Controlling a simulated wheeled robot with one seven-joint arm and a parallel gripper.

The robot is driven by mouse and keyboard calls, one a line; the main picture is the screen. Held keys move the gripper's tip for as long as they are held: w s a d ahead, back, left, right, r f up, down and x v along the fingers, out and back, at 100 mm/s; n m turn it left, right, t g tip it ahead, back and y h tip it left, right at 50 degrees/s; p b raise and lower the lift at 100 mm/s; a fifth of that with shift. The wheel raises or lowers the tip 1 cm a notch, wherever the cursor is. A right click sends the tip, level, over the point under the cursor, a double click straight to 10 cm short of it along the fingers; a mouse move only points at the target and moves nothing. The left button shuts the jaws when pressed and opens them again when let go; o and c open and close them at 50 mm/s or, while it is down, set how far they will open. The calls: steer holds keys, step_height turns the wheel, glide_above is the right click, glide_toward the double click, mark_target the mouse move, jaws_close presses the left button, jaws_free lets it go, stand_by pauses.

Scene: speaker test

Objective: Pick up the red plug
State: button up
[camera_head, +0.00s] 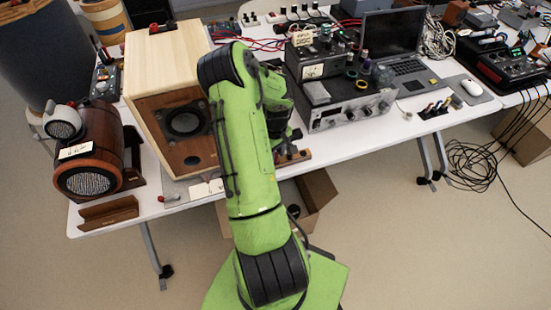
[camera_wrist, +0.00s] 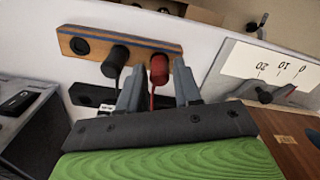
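The red plug (camera_wrist: 159,69) sits at the right end of a small wooden board (camera_wrist: 88,36) in the wrist view, with a red cable hanging from it. My gripper (camera_wrist: 158,66) is open, with one finger on each side of the red plug and visible gaps to it. A black plug (camera_wrist: 117,56) with a black cable sits in the board just left of my left finger. In the head view my arm hides the red plug, and the board's end (camera_head: 304,155) shows at the table's front edge.
A wooden speaker (camera_head: 165,60) stands left of my arm. Stacked grey instruments (camera_head: 345,112) stand right of my arm. An open cardboard box (camera_head: 318,190) lies below the table edge.

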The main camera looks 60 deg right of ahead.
steer(key=shift+f, duration=0.65)
jaws_close()
steer(key=shift+r, duration=0.1)
step_height(320, 180, up, 10)
steer(key=shift+p, duration=0.85)
step_height(320, 180, up, 29)
steer(key=p, duration=2.1)
glide_above(276, 153)
steer(key=shift+a+r+b, duration=0.15)
steer(key=shift+r+b, duration=0.15)
steer(key=shift+r, duration=0.85)
